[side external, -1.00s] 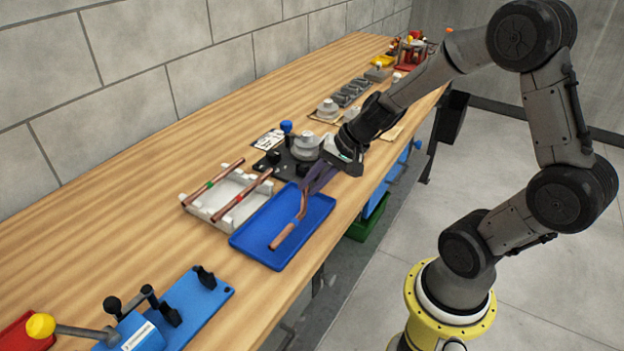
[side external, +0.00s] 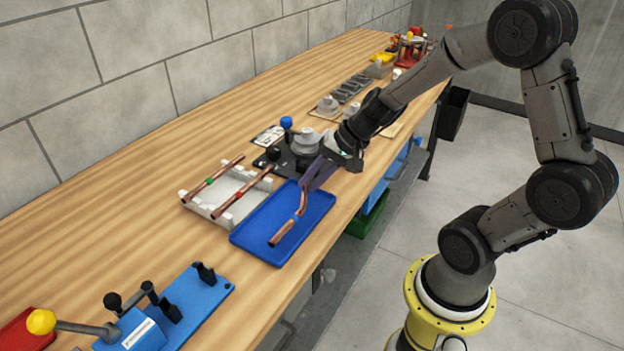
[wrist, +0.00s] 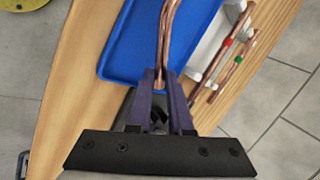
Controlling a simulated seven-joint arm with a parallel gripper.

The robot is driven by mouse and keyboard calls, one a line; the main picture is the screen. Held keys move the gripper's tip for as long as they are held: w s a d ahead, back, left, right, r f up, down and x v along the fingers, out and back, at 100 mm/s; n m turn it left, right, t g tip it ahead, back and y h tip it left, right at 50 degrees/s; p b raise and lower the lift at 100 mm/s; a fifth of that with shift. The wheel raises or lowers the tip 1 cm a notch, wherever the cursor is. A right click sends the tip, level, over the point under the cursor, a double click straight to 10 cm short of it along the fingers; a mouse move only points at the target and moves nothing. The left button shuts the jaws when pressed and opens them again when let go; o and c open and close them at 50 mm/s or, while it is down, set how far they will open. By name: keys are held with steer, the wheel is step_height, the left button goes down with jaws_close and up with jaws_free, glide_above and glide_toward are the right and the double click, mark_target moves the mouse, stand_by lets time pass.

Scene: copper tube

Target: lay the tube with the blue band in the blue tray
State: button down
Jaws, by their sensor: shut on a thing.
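A bent copper tube (side external: 283,232) is held in my gripper (side external: 303,196), which is shut on it above the blue tray (side external: 257,241). In the wrist view the tube (wrist: 166,35) runs away from between the purple fingers (wrist: 161,82), over the blue tray (wrist: 125,62). No blue band shows on the tube; the part between the fingers is hidden. I cannot tell whether the tube touches the tray floor. Nothing else lies in the visible part of the tray.
A white rack (side external: 196,208) left of the tray holds two copper tubes, one with a green band (side external: 209,181) and one with a red band (side external: 238,196). A black fixture (side external: 275,160) stands behind the tray. A blue bending tool (side external: 190,310) is at front left.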

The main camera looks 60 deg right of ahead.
steer(key=shift+f, duration=1.15)
steer(key=c, duration=0.8)
jaws_free()
steer(key=shift+o, duration=0.2)
steer(key=shift+f, duration=0.15)
steer(key=shift+s+f, duration=0.15)
steer(key=shift+s, duration=0.05)
steer(key=v, duration=1.4)
steer(key=shift+w+r, duration=0.25)
steer(key=shift+r, duration=0.1)
